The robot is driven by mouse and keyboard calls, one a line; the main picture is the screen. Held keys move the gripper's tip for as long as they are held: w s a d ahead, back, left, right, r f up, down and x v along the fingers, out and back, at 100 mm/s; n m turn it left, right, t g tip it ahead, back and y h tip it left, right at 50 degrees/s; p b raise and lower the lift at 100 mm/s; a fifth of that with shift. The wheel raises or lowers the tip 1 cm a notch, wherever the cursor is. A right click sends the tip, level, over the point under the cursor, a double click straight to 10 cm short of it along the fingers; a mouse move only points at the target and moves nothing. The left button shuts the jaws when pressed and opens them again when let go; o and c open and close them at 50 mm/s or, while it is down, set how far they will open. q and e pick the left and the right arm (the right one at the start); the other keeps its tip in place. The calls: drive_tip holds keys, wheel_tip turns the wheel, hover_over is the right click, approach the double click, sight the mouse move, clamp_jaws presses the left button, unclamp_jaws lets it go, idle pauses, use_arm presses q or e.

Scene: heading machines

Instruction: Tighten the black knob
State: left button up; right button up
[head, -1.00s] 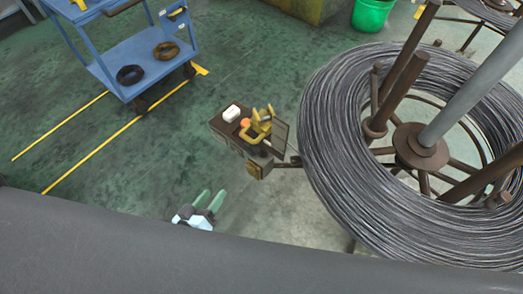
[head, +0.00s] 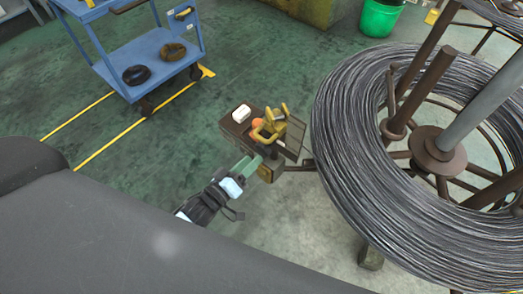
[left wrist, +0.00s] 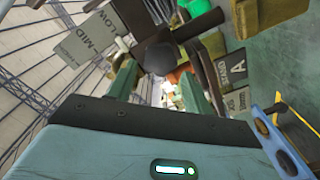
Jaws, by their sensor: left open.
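My left gripper (head: 246,166) is open and has its green fingers at the near side of the small brown control box (head: 236,124). In the left wrist view the two green fingers (left wrist: 160,90) stand apart. A dark rounded part (left wrist: 162,57), which looks like the black knob, shows just beyond and between the fingertips. I cannot tell whether they touch it. The knob does not show clearly in the head view. The box carries a white part, an orange ball (head: 257,125) and a yellow bracket (head: 270,128). My right gripper is not in view.
A large wire coil (head: 350,150) on a rusty spool stand is close on the right of the box. A blue cart (head: 150,55) with two dark rings stands at the upper left. A green bucket (head: 380,18) is at the back. Green floor left of the box is clear.

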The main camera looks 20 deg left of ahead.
sight(261, 152)
use_arm(q)
drive_tip(key=shift+x, duration=2.75)
drive_tip(key=shift+c, duration=0.2)
drive_tip(key=c, duration=0.7)
drive_tip(key=shift+o, duration=0.2)
